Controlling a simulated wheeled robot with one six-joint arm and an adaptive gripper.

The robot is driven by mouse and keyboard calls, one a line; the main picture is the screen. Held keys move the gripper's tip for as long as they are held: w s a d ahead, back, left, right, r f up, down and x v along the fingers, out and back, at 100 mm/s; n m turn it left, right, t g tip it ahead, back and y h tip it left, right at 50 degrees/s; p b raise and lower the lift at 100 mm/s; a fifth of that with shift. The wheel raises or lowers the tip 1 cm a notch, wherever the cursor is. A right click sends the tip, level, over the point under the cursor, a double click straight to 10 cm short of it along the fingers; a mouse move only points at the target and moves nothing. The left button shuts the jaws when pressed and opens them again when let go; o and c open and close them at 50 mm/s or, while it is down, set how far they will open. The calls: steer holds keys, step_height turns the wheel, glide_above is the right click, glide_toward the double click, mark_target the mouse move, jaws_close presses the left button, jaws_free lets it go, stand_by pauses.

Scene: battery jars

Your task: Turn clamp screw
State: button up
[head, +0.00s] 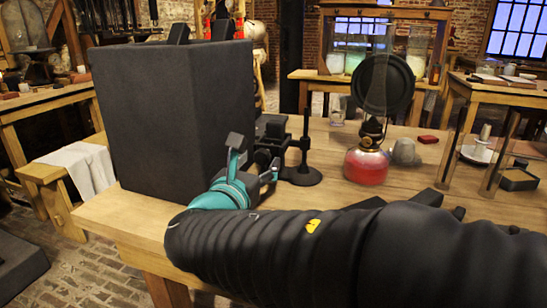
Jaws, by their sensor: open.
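My arm reaches in from the lower right, and my gripper (262,160) is beyond its teal wrist band, at the right side of a large dark box. The gripper is open, with nothing seen between its fingers. A small black stand (303,168) with a round base and upright rod is just right of the gripper; a dark part around its rod seems to touch or overlap the gripper in the picture. I cannot make out the clamp screw; it may be on this stand or hidden by the gripper.
The tall dark box (165,115) fills the left end of the wooden table (125,208). An oil lamp with red liquid (366,167) and a round black disc (383,85) stand right of the stand, near a grey cup (404,151). A glass-sided case (470,150) is at right.

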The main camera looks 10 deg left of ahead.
steer(key=shift+w, duration=1.2)
jaws_close()
steer(key=shift+f+m+b, duration=0.1)
steer(key=shift+m+b, duration=0.2)
steer(key=shift+b, duration=0.25)
